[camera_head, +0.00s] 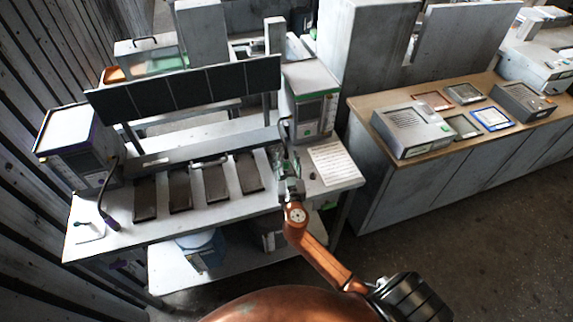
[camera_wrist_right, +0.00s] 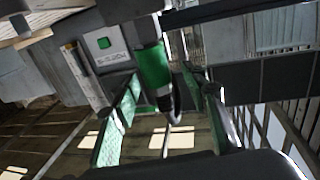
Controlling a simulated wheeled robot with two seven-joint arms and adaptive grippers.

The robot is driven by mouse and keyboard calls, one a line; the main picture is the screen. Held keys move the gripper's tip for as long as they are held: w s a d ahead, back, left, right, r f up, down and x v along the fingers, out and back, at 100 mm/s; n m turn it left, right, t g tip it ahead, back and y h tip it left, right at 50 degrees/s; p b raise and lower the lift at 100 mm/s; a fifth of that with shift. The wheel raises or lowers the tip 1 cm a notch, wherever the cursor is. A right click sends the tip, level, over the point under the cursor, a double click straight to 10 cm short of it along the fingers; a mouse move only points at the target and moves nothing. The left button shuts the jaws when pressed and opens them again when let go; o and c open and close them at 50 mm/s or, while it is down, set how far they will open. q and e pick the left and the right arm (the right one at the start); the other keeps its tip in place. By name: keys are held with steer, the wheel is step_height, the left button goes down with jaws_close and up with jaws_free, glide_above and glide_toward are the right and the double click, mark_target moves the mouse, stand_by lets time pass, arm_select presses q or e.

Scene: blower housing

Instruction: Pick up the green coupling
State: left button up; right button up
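The green coupling (camera_wrist_right: 153,68) is a green cylinder with a dark end and a dark curved cable beside it, seen in the right wrist view. It lies just beyond and between the fingertips of my right gripper (camera_wrist_right: 160,88); I see a gap on both sides of it. My right gripper is open and holds nothing. In the head view my right gripper (camera_head: 284,160) is over the right part of the workbench, in front of the grey instrument with a green panel; there I cannot clearly make out the coupling. My left gripper is not in view.
The grey instrument (camera_head: 312,98) stands at the workbench's right end, with a printed sheet (camera_head: 330,161) in front. Dark flat plates (camera_head: 217,183) lie left of the gripper. Another instrument (camera_head: 72,145) with a purple-ended cable (camera_head: 110,221) stands at the left end. A dark panel (camera_head: 190,90) rises behind.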

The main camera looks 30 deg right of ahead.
mark_target(286, 154)
jaws_close()
stand_by(0.3)
stand_by(0.3)
steer(key=shift+r, duration=0.55)
step_height(286, 154, up, 3)
steer(key=shift+s+a+f, duration=0.1)
steer(key=shift+f, duration=0.1)
steer(key=s+a+r+p, duration=0.1)
steer(key=s+a+r, duration=0.5)
steer(key=s+r, duration=0.3)
steer(key=s, duration=0.3)
steer(key=shift+s+r, duration=0.15)
steer(key=shift+r, duration=0.05)
steer(key=shift+a, duration=0.15)
